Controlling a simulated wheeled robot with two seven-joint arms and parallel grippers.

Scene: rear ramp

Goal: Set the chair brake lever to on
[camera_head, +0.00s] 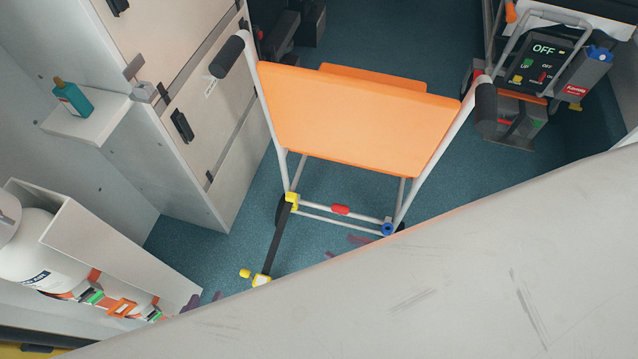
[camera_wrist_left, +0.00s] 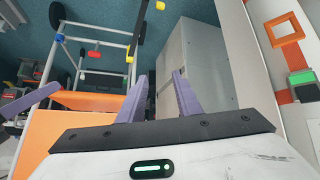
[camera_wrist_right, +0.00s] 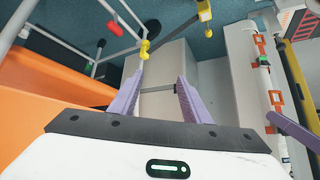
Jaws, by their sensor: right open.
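The chair has an orange back (camera_head: 350,115) and a white tube frame. A red grip (camera_head: 340,210) lies along its low crossbar and appears to be the brake lever; its on or off marking cannot be read. It also shows in the left wrist view (camera_wrist_left: 95,54) and the right wrist view (camera_wrist_right: 115,28). My left gripper (camera_head: 206,298) shows only purple fingertips past a pale panel, left of the chair and apart from it. It is open and empty (camera_wrist_left: 160,76). My right gripper (camera_head: 348,245) is below the red grip in the head view, open and empty (camera_wrist_right: 160,76).
A pale panel (camera_head: 420,290) hides the foreground and most of both grippers. A black strap (camera_head: 276,240) with yellow ends runs from the chair's left leg. A cabinet (camera_head: 205,130) stands left; a device marked OFF (camera_head: 540,65) stands right. Blue floor (camera_head: 245,215) lies between cabinet and chair.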

